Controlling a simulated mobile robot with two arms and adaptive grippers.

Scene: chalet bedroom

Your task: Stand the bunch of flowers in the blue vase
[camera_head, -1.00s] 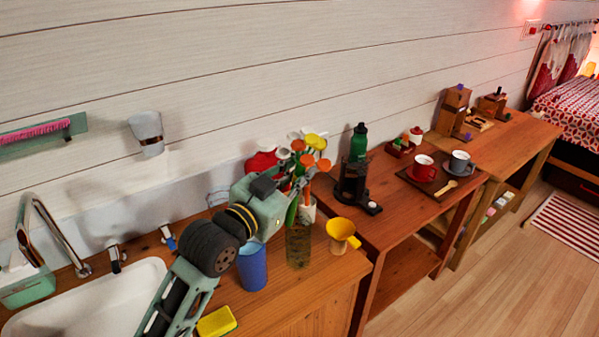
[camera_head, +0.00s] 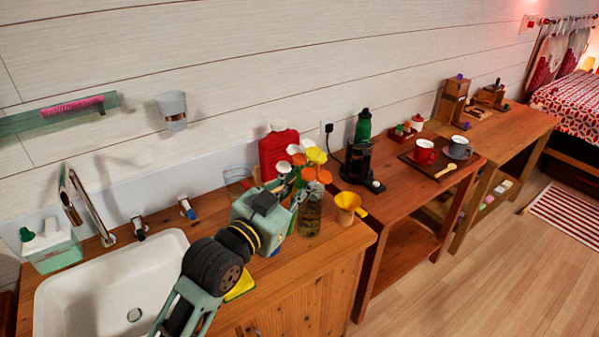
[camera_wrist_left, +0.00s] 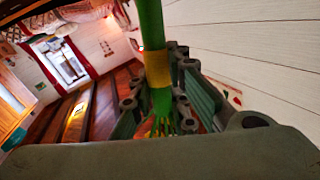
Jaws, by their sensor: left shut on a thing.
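My left gripper (camera_head: 287,190) is shut on the bunch of flowers (camera_head: 316,157), which has white, yellow and orange heads. In the left wrist view the green stems with a yellow band (camera_wrist_left: 157,68) run between the fingers. The blue vase (camera_head: 276,252) is almost wholly hidden behind my left gripper in the head view; only a sliver of blue shows on the wooden counter. I cannot tell whether the stem ends are above or inside it. My right gripper is not in view.
A red bottle (camera_head: 279,152) is behind. The sink (camera_head: 110,285) lies left, and a yellow sponge (camera_head: 240,286) is near the arm.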

